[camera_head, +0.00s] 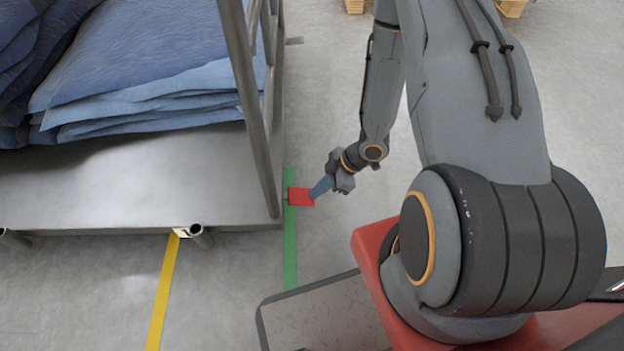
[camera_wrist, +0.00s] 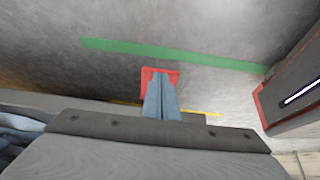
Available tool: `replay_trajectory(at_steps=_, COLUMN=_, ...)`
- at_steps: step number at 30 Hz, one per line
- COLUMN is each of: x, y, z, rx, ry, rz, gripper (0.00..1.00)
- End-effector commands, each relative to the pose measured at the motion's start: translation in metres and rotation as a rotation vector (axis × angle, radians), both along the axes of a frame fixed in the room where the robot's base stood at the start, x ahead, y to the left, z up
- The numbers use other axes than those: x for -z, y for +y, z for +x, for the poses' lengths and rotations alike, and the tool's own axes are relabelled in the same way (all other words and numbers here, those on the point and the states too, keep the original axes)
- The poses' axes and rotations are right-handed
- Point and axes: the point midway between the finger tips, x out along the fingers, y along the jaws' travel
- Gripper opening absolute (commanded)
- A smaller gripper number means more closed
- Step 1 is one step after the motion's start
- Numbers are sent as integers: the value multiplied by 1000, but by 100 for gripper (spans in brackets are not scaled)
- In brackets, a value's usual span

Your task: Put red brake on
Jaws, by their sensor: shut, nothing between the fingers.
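The red brake (camera_head: 301,197) is a small flat red pedal at the lower right edge of the metal cart (camera_head: 130,190), beside its corner post. My gripper (camera_head: 318,189) is shut and empty, with its blue-grey fingers reaching down to the right side of the red brake. In the wrist view the shut fingers (camera_wrist: 160,97) overlap the red brake (camera_wrist: 147,76) and hide its middle. I cannot tell for sure whether the fingertips touch it.
Folded blue sheets (camera_head: 150,70) lie stacked on the cart. A green floor line (camera_head: 290,260) runs under the brake, and a yellow line (camera_head: 162,290) runs to the left. The cart's metal post (camera_head: 250,100) stands close to the brake.

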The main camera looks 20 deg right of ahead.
Motion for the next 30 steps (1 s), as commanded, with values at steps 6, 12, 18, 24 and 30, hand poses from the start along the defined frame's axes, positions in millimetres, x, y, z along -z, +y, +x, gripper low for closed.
replay_trajectory(at_steps=6, x=7, y=-1, z=0, rx=1, ry=1, rz=-1, gripper=0)
replay_trajectory(at_steps=12, x=8, y=-1, z=0, rx=1, ry=1, rz=-3, gripper=0)
replay_trajectory(at_steps=18, x=6, y=-1, z=0, rx=0, ry=1, rz=-3, gripper=0)
replay_trajectory(at_steps=24, x=-10, y=-2, z=-1, rx=-4, ry=-1, rz=-2, gripper=0)
replay_trajectory(at_steps=30, x=-34, y=-3, z=-3, rx=-12, ry=-1, rz=-1, gripper=0)
